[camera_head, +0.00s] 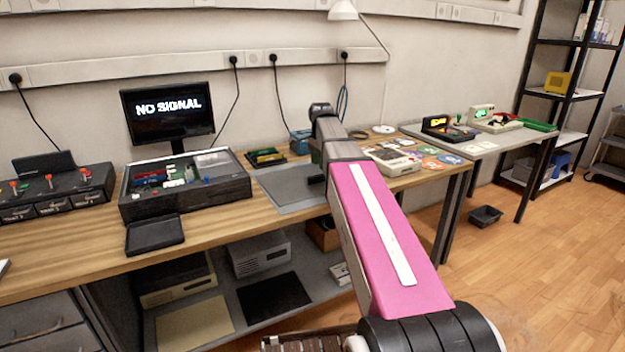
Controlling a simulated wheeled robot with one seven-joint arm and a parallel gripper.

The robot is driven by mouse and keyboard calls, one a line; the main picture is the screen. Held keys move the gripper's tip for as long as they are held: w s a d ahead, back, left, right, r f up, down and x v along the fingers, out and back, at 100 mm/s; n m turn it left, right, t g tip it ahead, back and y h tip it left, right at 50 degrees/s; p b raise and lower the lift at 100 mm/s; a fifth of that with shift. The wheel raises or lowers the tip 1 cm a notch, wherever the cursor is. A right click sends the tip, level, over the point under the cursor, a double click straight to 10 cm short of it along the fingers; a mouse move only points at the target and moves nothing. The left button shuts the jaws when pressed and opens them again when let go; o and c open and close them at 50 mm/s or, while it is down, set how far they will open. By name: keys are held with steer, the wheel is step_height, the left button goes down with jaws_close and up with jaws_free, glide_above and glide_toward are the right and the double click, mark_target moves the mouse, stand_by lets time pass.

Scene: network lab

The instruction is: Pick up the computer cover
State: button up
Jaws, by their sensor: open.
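An open dark computer case (185,187) stands on the wooden bench with its inner parts showing. A flat grey panel (288,190) lies on the bench just right of it; it looks like the computer cover, but I cannot tell it for certain from a mat. My arm reaches over the bench and hides the panel's right part. My gripper (317,181) is mostly hidden by my arm; only a small dark part shows over the panel's right side. It is open, and I cannot tell whether it touches the panel.
A black tray (155,233) lies before the case, and a monitor (168,114) stands behind it. A dark test unit (62,190) is at the left. A beige device (393,159) and discs lie right of my arm. The lower shelf holds a black sheet (274,298).

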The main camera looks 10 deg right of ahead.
mark_target(318, 175)
steer(key=shift+w+a+f, duration=0.1)
steer(key=shift+a+f, duration=0.1)
steer(key=shift+f, duration=1.4)
steer(key=shift+w+a+f, duration=0.1)
steer(key=shift+a+f, duration=0.1)
steer(key=shift+f, duration=1.35)
jaws_close()
